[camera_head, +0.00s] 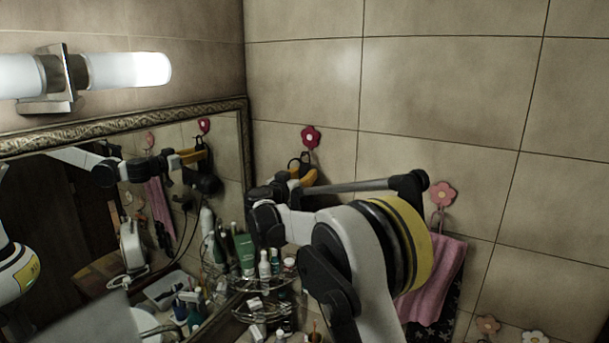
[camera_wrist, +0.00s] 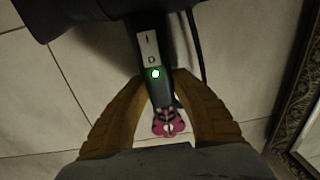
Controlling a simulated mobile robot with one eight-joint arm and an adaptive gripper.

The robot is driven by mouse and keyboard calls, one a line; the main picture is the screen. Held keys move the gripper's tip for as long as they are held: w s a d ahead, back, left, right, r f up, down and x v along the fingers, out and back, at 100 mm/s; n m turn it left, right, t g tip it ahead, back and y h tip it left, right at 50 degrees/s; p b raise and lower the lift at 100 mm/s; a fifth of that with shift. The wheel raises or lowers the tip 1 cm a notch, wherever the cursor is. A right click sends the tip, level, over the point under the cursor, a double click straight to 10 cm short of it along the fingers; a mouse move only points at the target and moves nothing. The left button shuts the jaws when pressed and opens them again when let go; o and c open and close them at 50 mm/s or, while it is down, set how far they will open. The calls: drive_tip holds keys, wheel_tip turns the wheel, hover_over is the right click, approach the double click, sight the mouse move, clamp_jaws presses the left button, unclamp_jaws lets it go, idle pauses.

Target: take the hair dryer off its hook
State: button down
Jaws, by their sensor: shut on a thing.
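The hair dryer (camera_wrist: 150,50) is black, with a pale switch plate and a small lit green-white light on its handle. In the wrist view the two ochre fingers of my gripper (camera_wrist: 164,82) are shut on the handle from both sides. The pink-red flower hook (camera_wrist: 168,126) shows just beyond the handle's end. In the head view the red flower hook (camera_head: 311,137) is on the tiled wall, with my gripper (camera_head: 301,172) just below it. A dark loop shows between them. Whether it still hangs on the hook cannot be told. My arm hides most of the dryer there.
A framed mirror (camera_head: 125,120) fills the left wall and reflects my arm and the dryer. A wire shelf (camera_head: 262,283) with several bottles stands below my gripper. A pink towel (camera_head: 440,280) hangs from another flower hook (camera_head: 442,193) at right. A dark cord runs beside the handle.

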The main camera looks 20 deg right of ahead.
drive_tip(key=shift+r, duration=0.2)
drive_tip(key=shift+r+p, duration=0.3)
drive_tip(key=shift+r, duration=0.35)
drive_tip(key=b+v, duration=0.2)
drive_tip(key=v, duration=0.6)
drive_tip(key=shift+a, duration=0.4)
idle(0.5)
drive_tip(key=shift+f, duration=0.1)
